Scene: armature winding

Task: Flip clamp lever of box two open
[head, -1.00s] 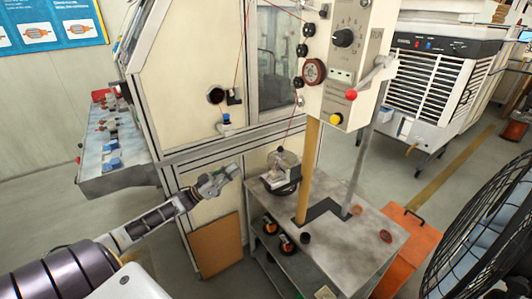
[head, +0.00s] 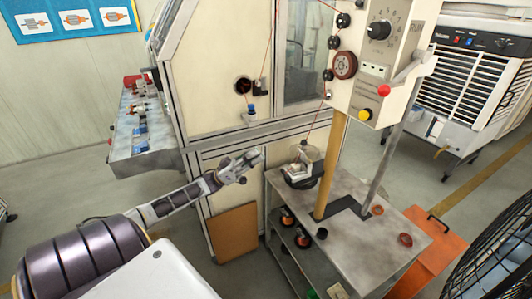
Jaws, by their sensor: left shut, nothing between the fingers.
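A cream control box (head: 372,50) with a black dial hangs on a post at the upper right. My left gripper (head: 258,156) is shut and empty. It appears in front of the machine's lower panel, left of the small winding fixture (head: 303,168) and well apart from the control box. My right gripper is out of view.
A grey metal table (head: 350,227) carries the post and fixture. A tall cream machine cabinet (head: 208,60) stands behind my left gripper. A black fan (head: 500,255) is at lower right, an orange box (head: 440,250) beside the table. Open floor lies at left.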

